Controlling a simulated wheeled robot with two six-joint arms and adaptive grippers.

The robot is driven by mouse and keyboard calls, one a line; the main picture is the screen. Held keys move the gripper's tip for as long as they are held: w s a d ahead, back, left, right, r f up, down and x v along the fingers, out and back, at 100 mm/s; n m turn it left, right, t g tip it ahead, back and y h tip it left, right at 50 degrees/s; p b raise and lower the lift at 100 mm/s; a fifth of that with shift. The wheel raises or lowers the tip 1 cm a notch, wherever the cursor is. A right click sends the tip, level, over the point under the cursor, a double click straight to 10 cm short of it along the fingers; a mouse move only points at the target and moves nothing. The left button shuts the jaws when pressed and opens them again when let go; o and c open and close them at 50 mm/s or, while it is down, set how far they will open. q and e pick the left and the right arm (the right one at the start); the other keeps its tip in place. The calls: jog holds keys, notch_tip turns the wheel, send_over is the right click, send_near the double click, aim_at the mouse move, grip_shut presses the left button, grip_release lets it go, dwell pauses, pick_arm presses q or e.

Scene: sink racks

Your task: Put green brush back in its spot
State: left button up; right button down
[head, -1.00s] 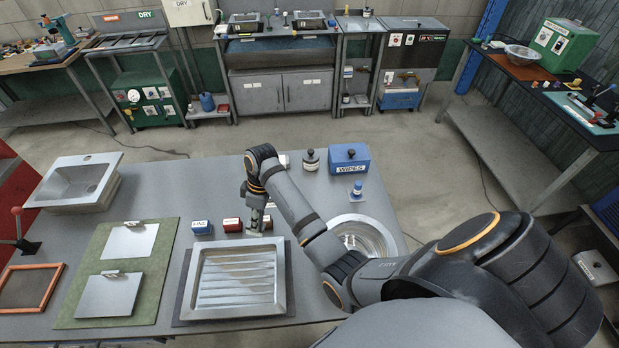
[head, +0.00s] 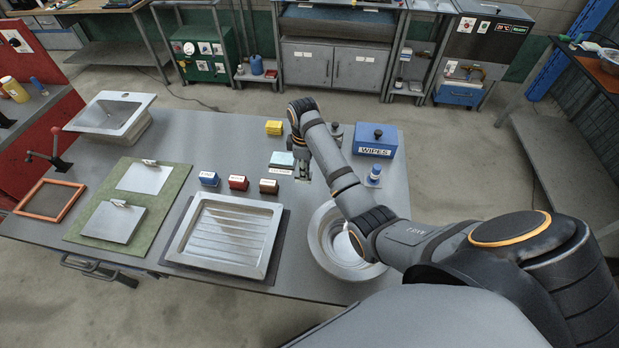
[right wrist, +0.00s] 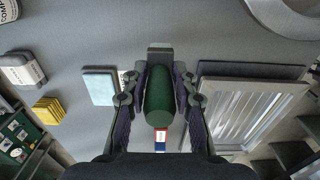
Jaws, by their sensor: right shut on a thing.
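My right gripper (head: 302,178) is over the table, just right of a light-blue pad and a white label strip (head: 281,172). In the right wrist view its two fingers (right wrist: 160,95) are shut on the green brush (right wrist: 158,98), a rounded dark-green body held between them. A grey block-shaped end (right wrist: 160,47) shows beyond it. In the head view the arm and fingers largely hide the brush. A row of labelled blocks stands behind the metal tray: blue (head: 208,178), red (head: 238,182) and brown (head: 268,186). My left gripper is not in view.
The light-blue pad (head: 283,159) and yellow sponges (head: 273,127) lie at the back. A blue wipes box (head: 375,143), a small blue-and-white bottle (head: 374,174) and a steel bowl (head: 318,245) are on the right. The metal tray (head: 180,245) is at front centre.

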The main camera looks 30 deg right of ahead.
jog(key=f, duration=0.1)
jog(key=w+d+f, duration=0.1)
jog(key=d+f, duration=0.1)
jog(key=shift+w+d+f, duration=0.1)
jog(key=shift+w+f, duration=0.25)
jog(key=shift+f, duration=1.6)
jog(key=c, duration=1.1)
grip_release()
jog(key=shift+f, duration=0.1)
jog(key=shift+o, duration=0.2)
jog(key=shift+r, duration=0.2)
notch_tip(320, 180, up, 12)
jog(key=b, duration=0.1)
